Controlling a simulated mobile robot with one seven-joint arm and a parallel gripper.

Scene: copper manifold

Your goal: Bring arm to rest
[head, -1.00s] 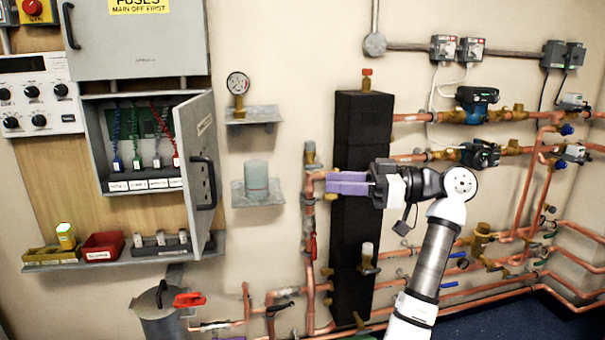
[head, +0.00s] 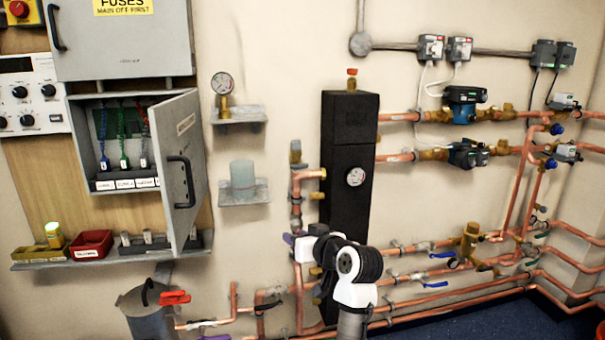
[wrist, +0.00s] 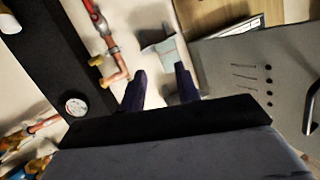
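My gripper (wrist: 162,88) shows in the wrist view with its two purple fingers apart and nothing between them. In the head view my arm is folded low in front of the copper pipes. There my gripper is mostly hidden by my own wrist, with only a bit of purple finger (head: 289,239) showing at the left. It is in front of the lower left side of the black column (head: 347,215). I cannot tell its distance from the pipes.
The open grey cabinet door (head: 180,165) juts out at the left; it also shows in the wrist view (wrist: 250,65). A shelf (head: 243,192) holds a pale cylinder. A steel pot (head: 150,315) stands lower left. Copper pipes (head: 470,300) run along the right wall.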

